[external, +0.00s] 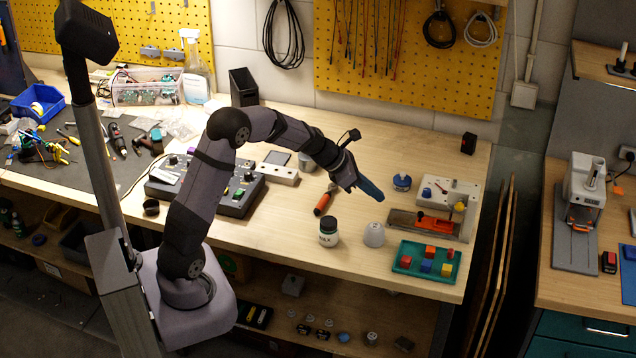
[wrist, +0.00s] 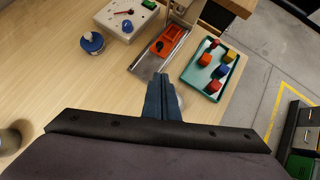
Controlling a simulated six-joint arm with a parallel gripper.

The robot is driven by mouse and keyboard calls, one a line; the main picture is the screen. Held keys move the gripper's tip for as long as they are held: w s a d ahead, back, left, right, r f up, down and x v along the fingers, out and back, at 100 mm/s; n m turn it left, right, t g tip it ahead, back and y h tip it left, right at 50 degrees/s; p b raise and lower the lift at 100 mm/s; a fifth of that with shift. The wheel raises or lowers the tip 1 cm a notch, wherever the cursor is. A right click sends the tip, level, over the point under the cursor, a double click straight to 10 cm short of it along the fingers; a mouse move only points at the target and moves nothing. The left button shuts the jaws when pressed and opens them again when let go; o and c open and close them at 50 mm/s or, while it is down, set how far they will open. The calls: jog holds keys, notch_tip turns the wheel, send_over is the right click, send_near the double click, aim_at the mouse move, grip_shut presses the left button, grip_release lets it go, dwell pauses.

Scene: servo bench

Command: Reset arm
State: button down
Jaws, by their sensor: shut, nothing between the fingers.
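My gripper (external: 371,190) is shut and empty, held in the air above the wooden bench. In the external view my arm is bent and reaches right, with its blue fingers pointing down and to the right. In the wrist view my gripper (wrist: 160,82) shows as two blue fingers closed together, pointing toward the metal slide with the orange block. The fingers hide part of a pale round object behind them in that view.
A teal tray (external: 405,270) holds several coloured blocks. A blue round container (external: 402,182) and an orange block (external: 435,224) are farther right. A control box (external: 240,196) lies left.

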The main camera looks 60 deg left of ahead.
jog(key=s+d+f+m+g, duration=0.2)
jog(key=s+d+m+g, duration=0.3)
jog(key=s+d+m, duration=0.85)
jog(key=s+a+f+m+g+y, duration=0.1)
jog(key=s+m, duration=0.8)
jog(key=s, duration=0.1)
jog(key=s+f+m+g+y, duration=0.1)
jog(key=s+f+m+g, duration=0.1)
jog(key=s+m, duration=0.8)
jog(key=shift+s+a+f+y, duration=0.15)
jog(key=shift+s+a+y, duration=0.05)
jog(key=shift+a+y, duration=0.15)
